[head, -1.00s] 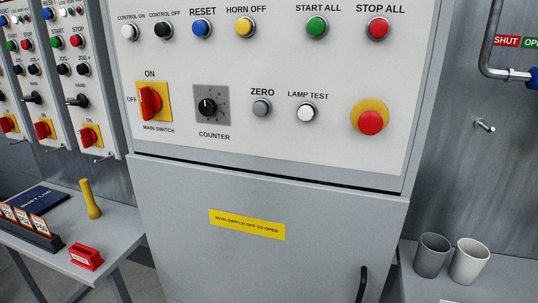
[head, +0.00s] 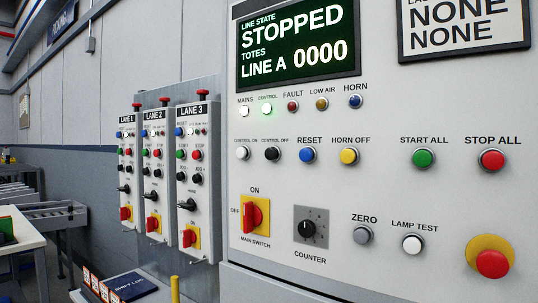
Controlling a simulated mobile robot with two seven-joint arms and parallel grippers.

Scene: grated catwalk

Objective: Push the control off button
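The control off button (head: 272,154) is a black round push button on the light grey control panel (head: 400,190), under its "CONTROL OFF" label. It sits between the white control on button (head: 242,153) and the blue reset button (head: 307,155). The screen (head: 297,42) reads "LINE STATE STOPPED", "LINE A 0000". The red main switch (head: 253,215) is on a yellow plate below. Neither of my grippers shows in the head view.
Three lane boxes (head: 195,180) with buttons and handles are on the wall left of the panel. A yellow horn off button (head: 349,156), green start all button (head: 423,158) and red stop all button (head: 491,160) share the row. A table with a dark blue book (head: 134,287) is at the lower left.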

